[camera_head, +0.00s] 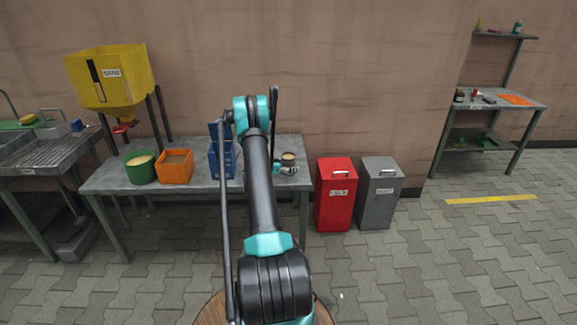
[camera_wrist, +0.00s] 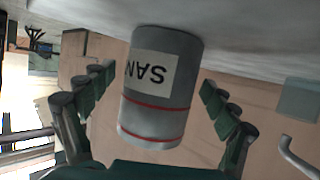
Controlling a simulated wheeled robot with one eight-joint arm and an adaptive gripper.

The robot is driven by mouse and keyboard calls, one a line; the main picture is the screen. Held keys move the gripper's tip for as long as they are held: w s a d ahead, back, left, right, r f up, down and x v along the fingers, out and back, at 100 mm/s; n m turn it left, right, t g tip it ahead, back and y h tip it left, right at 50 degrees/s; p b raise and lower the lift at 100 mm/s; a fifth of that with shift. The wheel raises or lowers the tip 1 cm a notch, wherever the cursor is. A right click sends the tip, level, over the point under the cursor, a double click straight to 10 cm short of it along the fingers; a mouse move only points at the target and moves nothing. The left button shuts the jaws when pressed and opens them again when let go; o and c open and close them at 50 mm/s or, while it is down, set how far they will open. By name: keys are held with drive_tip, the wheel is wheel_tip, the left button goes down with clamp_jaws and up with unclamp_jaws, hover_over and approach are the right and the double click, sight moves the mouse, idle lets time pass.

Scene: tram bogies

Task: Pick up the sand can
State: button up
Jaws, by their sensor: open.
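The sand can (camera_wrist: 160,122) is a grey cylinder with a white label reading "SAN" and red bands. It appears upside down in the wrist view, with its other end at the pale tabletop. In the head view the can (camera_head: 288,157) is small, with a tan top, and stands near the right end of the grey workbench (camera_head: 112,180). My gripper (camera_wrist: 155,95) is open, with one dark green finger on each side of the can and gaps visible between. In the head view my arm hides part of the bench.
On the bench stand a green bucket (camera_head: 140,170), an orange box (camera_head: 176,168) and a blue box (camera_head: 229,161), left of the can. A yellow sand hopper (camera_head: 125,85) rises behind. Red (camera_head: 336,205) and grey (camera_head: 377,205) bins stand right of the bench.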

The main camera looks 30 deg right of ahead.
drive_tip(key=shift+w+d+f, duration=0.1)
drive_tip(key=shift+d+f, duration=0.05)
drive_tip(key=shift+d, duration=0.15)
drive_tip(key=c, duration=1.3)
drive_tip(key=shift+r, duration=0.25)
drive_tip(key=shift+r, duration=9.6)
drive_tip(key=shift+r, duration=0.15)
